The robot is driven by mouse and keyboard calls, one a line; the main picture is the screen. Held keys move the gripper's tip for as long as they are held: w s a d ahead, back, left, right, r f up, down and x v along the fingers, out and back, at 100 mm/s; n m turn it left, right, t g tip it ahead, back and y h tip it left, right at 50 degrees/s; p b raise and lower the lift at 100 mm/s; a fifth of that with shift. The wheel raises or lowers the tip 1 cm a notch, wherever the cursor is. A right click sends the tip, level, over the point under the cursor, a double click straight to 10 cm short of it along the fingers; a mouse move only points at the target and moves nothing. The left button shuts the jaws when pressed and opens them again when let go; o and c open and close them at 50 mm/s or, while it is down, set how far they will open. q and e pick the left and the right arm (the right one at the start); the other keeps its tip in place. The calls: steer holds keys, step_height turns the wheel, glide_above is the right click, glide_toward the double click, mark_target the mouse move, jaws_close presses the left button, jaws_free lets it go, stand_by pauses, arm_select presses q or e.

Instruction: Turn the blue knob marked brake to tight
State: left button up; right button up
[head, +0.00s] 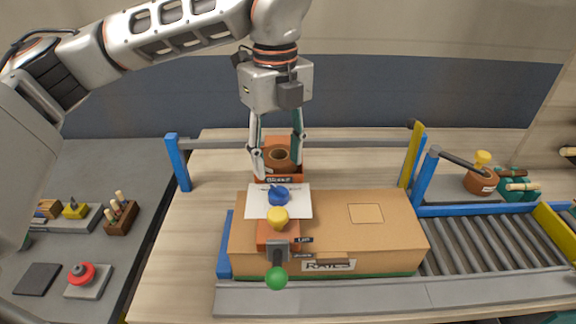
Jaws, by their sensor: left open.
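The blue knob (279,195) sits on a white plate (305,203) in the middle of the head view, with a small pointer at its upper left. A small label lies by its far side, too small to read with certainty. My left gripper (279,177) points down from above, just beyond and over the knob. Its two fingers are spread apart and nothing is seen between them but the brown round part behind. I cannot tell whether a fingertip touches the plate. My right gripper is not in view.
A yellow knob (277,217) and a green ball-ended lever (276,278) stand in front of the blue knob. A cardboard box (390,235) lies around them to the right. Blue posts, a rail and a roller conveyor (480,240) are at the right. A red button (82,272) is at left.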

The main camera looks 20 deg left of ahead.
mark_target(279, 188)
arm_select(q)
steer(key=shift+s+f, duration=0.1)
steer(key=shift+f, duration=0.25)
steer(key=shift+s+f+p, duration=0.1)
steer(key=shift+f+p, duration=0.5)
steer(key=shift+f, duration=2.85)
steer(key=c, duration=1.1)
